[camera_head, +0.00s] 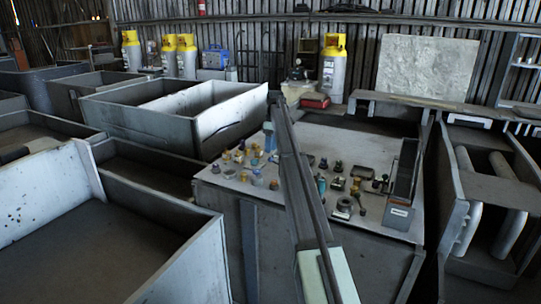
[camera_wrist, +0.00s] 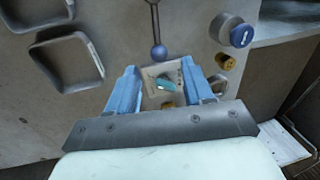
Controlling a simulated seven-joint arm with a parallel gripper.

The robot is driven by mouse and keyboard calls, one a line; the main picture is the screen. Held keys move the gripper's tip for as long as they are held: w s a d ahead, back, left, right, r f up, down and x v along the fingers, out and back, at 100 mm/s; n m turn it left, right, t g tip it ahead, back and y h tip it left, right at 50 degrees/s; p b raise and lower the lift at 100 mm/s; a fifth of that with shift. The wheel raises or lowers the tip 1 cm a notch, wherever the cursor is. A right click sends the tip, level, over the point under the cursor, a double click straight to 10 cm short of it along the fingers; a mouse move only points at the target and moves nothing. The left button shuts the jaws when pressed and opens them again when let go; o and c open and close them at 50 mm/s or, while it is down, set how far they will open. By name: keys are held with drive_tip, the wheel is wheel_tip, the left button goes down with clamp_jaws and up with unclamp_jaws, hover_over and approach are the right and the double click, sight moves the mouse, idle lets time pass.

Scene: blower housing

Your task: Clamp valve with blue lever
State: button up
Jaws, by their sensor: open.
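In the wrist view, a small valve with a pale square body and a teal-blue lever (camera_wrist: 166,85) sits on the grey panel. My gripper (camera_wrist: 160,70) has two blue fingers, one on the left and one on the right of this valve. The fingers are apart, with the valve showing in the gap; I cannot tell whether either touches it. The lower part of the valve is close to the gripper's grey plate. In the head view, several small fittings stand on the grey workbench (camera_head: 385,225), and my arm crosses in front of it; I cannot single out this valve there.
A rod with a dark blue ball end (camera_wrist: 158,52) stands just beyond the fingertips. A blue-capped cylinder (camera_wrist: 241,36) and a brass fitting (camera_wrist: 227,61) are to the right. A square open frame (camera_wrist: 70,64) is at left. Grey open bins (camera_head: 150,255) flank the bench.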

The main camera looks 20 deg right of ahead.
wheel_tip(320, 180, up, 8)
drive_tip(key=w+d, duration=0.1)
drive_tip(key=shift+r, duration=0.2)
drive_tip(key=shift+w, duration=0.1)
idle(0.3)
